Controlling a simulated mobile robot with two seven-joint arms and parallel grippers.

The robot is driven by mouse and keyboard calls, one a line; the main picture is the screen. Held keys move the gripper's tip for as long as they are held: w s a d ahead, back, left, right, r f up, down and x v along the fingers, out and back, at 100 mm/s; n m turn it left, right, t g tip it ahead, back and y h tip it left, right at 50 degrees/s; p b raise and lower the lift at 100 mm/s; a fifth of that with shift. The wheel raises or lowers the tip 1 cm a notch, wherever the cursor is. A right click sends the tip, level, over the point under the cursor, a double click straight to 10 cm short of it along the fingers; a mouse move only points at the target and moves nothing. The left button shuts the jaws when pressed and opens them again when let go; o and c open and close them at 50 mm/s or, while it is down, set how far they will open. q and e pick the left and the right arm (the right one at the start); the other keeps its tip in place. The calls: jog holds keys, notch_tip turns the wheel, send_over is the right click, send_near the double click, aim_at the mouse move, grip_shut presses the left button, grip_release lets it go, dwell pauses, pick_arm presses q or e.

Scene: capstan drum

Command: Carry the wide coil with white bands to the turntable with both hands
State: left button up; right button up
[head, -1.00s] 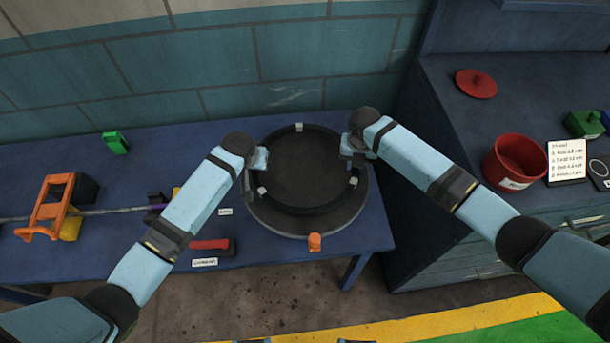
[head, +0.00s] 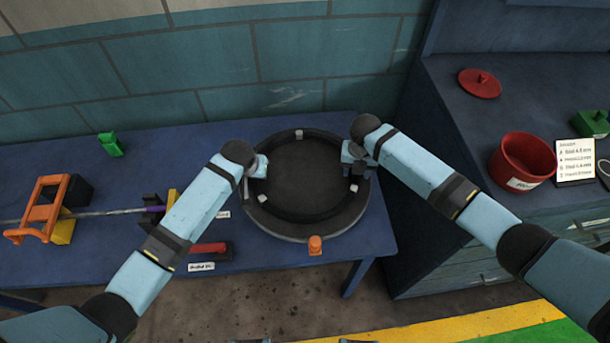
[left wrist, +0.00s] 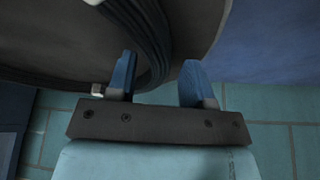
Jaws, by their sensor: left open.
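The wide coil (head: 305,216), a black ring with white bands, lies flat on the dark round turntable (head: 290,232), roughly centred, with a rim of the turntable showing around its front. An orange knob (head: 315,245) stands at the turntable's front edge. My left gripper (head: 260,167) is at the coil's left side. In the left wrist view its two blue fingers (left wrist: 158,72) are apart, with the coil's ridged wall (left wrist: 150,35) close to the left finger; contact is unclear. My right gripper (head: 353,162) is at the coil's right side; its fingers are too small to judge.
The turntable is on a blue table (head: 110,215) against a tiled wall. An orange frame (head: 40,210), a green block (head: 110,144) and a red-handled item (head: 208,249) are left. A red bucket (head: 522,162) and red lid (head: 480,83) sit on the right counter.

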jog(key=shift+a, duration=0.1)
pick_arm(q)
jog(key=v, duration=1.1)
jog(key=shift+s+r, duration=0.2)
jog(key=shift+r, duration=0.15)
pick_arm(e)
notch_tip(320, 180, up, 12)
pick_arm(q)
jog(key=shift+a, duration=0.1)
pick_arm(e)
jog(key=shift+s, duration=0.1)
